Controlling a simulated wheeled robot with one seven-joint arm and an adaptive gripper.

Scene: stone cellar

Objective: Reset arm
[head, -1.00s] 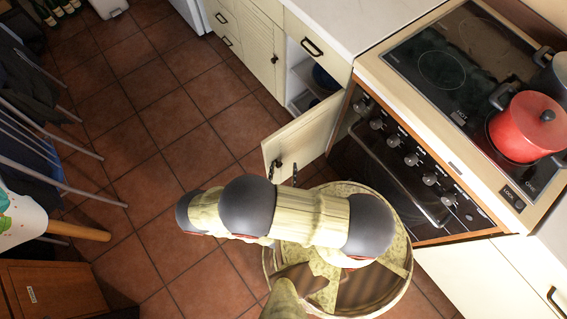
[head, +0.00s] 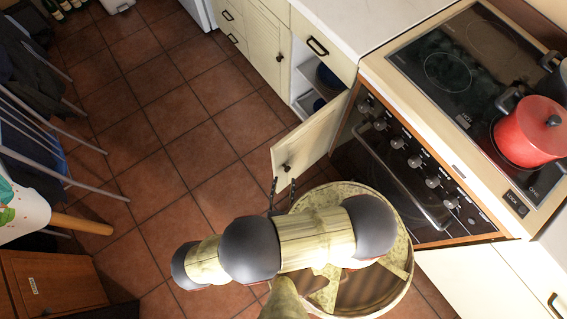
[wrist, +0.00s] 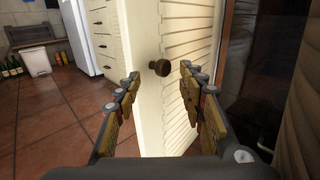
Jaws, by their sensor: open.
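My gripper (wrist: 158,78) is open and empty, its two fingers spread in the wrist view. In the head view its dark fingertips (head: 283,192) show just below the knob side of an open cream cabinet door (head: 312,138). The door's dark round knob (wrist: 160,67) lies ahead between the fingers in the wrist view, and the fingers look apart from it. The door (wrist: 148,110) stands edge-on to the wrist camera. My arm's links hide part of the floor and my gripper's body in the head view.
The oven front (head: 400,165) is right of the door, under a hob with a red pot (head: 530,135). A cream counter (head: 350,25) runs behind. A chair (head: 45,150) and wooden cabinet (head: 50,285) stand left. The tiled floor (head: 160,130) between is clear.

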